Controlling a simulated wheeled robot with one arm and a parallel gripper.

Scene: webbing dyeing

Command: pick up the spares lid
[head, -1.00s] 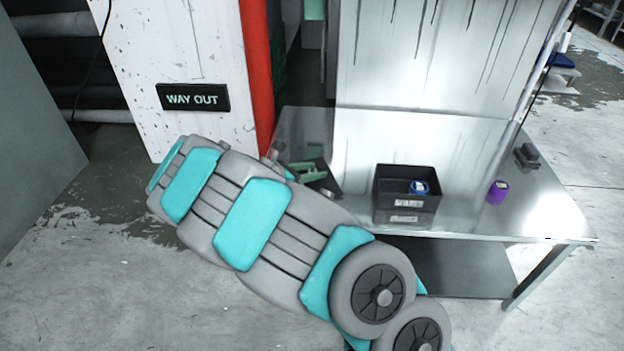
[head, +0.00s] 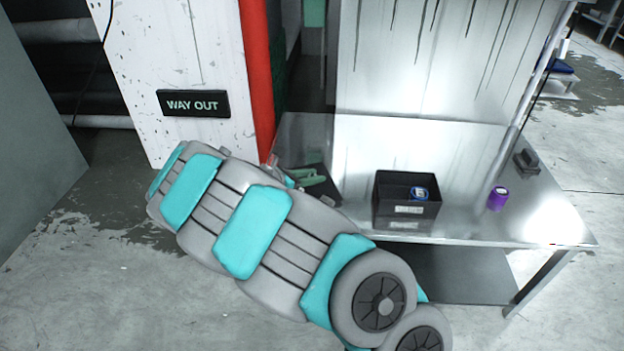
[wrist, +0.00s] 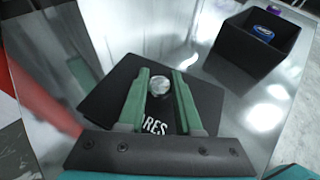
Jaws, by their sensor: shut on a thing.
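The spares lid (wrist: 108,98) is a flat black plate with white lettering, partly hidden by my gripper, and a round pale knob (wrist: 160,86) on top. In the wrist view my gripper (wrist: 162,74) has its two green fingers on either side of the knob, shut on it. In the head view the lid (head: 324,191) is at the left end of the metal table, with my green fingers (head: 306,177) over it; my arm hides part of both. I cannot tell whether the lid touches the table.
An open black box (head: 388,208) with a white label and a blue item (head: 419,193) inside stands right of the lid. A purple cylinder (head: 497,199) and a dark block (head: 526,161) are further right on the metal table (head: 470,225). A red post (head: 257,80) rises close behind my arm.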

